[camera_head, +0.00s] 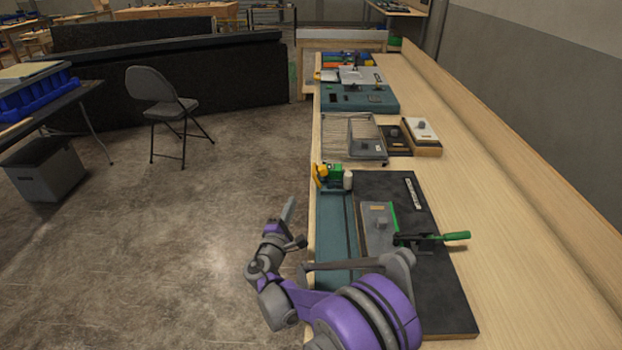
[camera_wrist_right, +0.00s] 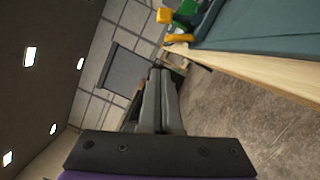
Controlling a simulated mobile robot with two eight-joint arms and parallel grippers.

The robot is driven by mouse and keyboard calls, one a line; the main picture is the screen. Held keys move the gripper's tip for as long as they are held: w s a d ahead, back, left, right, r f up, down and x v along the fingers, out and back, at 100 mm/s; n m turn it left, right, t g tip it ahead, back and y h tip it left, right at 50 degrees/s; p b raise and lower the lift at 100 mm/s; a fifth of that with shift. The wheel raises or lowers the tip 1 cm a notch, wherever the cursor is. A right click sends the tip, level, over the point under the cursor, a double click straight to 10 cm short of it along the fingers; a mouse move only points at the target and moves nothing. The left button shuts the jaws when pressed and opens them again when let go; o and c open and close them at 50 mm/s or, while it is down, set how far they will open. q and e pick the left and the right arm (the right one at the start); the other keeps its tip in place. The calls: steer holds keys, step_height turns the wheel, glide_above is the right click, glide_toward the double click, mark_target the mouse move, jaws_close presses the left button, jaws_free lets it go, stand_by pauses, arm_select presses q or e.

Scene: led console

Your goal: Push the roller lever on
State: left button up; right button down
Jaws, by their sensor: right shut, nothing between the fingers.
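A small yellow and green device with a white cylindrical part (camera_head: 334,177) stands at the far left end of the teal strip on the near bench. It looks like the roller lever, but it is too small to tell its position. It also shows at the top of the right wrist view (camera_wrist_right: 182,20). My right gripper (camera_head: 289,207) is shut and empty, over the floor side of the bench's left edge, nearer to me than the device and apart from it. In the right wrist view its fingers (camera_wrist_right: 160,88) lie together. My left gripper is not in view.
A dark board (camera_head: 436,272) carries a grey plate (camera_head: 378,240) and a green-handled clamp (camera_head: 456,236). A wire basket (camera_head: 350,135) and a teal panel (camera_head: 352,97) lie farther along the bench. The bench's right side is clear. A folding chair (camera_head: 160,90) stands at left.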

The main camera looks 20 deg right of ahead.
mark_target(325, 175)
steer(key=shift+w+d, duration=0.1)
steer(key=w+d, duration=0.2)
steer(key=d, duration=0.1)
steer(key=w+d+r+p, duration=0.1)
steer(key=w+d, duration=0.1)
steer(key=d, duration=0.1)
steer(key=w+d+r+p, duration=0.1)
steer(key=w+d, duration=0.1)
steer(key=d, duration=0.1)
steer(key=shift+d+r, duration=0.2)
steer(key=shift+d, duration=0.05)
